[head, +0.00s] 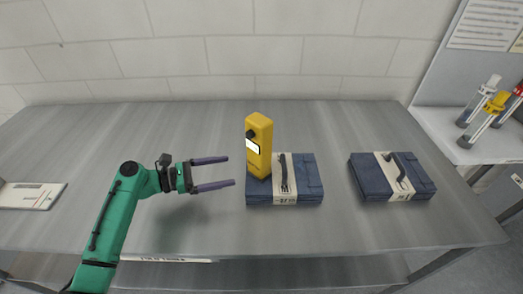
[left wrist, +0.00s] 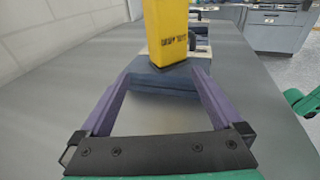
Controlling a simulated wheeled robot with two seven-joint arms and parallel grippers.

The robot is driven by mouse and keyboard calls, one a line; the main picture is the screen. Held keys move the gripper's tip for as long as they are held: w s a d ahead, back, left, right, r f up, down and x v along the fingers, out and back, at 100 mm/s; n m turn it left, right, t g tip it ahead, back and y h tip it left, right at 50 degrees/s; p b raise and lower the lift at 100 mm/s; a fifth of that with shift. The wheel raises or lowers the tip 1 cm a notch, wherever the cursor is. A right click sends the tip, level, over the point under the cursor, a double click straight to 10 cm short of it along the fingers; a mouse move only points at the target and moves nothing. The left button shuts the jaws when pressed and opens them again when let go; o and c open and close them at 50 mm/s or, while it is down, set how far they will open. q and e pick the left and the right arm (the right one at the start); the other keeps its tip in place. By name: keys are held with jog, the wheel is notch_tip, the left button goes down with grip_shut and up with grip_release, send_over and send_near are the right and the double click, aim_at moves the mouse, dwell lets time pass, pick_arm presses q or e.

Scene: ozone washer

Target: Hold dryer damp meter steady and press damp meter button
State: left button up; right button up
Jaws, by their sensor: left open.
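The yellow damp meter (head: 259,146) stands upright at the left end of a folded blue cloth bundle (head: 310,186). It has a dark round knob or button and a white display near its top left. My left gripper (head: 228,171) is open and empty, to the left of the meter, with its purple fingers pointing at it. In the left wrist view the meter (left wrist: 167,30) is ahead, beyond the fingertips, with its top cut off by the frame. The fingers do not appear to touch it. My right gripper is not in view.
The bundle has a pale labelled band and dark strap. A second blue bundle (head: 421,188) lies to the right on the grey metal table (head: 130,125). A white card (head: 30,196) lies at the left edge. Tubes with coloured caps (head: 487,110) stand on a side surface at right.

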aim_at(250, 167)
pick_arm(q)
jog(key=shift+d, duration=0.25)
jog(key=d, duration=0.1)
jog(key=d+b, duration=0.1)
jog(key=s+d, duration=0.1)
jog(key=shift+d+r, duration=0.3)
jog(key=shift+d, duration=0.1)
jog(key=x, duration=0.2)
jog(key=w+x, duration=0.1)
jog(key=x, duration=0.1)
jog(key=shift+w+d+f, duration=0.1)
jog(key=shift+d+f, duration=0.05)
jog(key=shift+d, duration=0.6)
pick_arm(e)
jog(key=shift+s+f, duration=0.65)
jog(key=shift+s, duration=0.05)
pick_arm(q)
jog(key=shift+c, duration=0.3)
jog(key=c, duration=0.6)
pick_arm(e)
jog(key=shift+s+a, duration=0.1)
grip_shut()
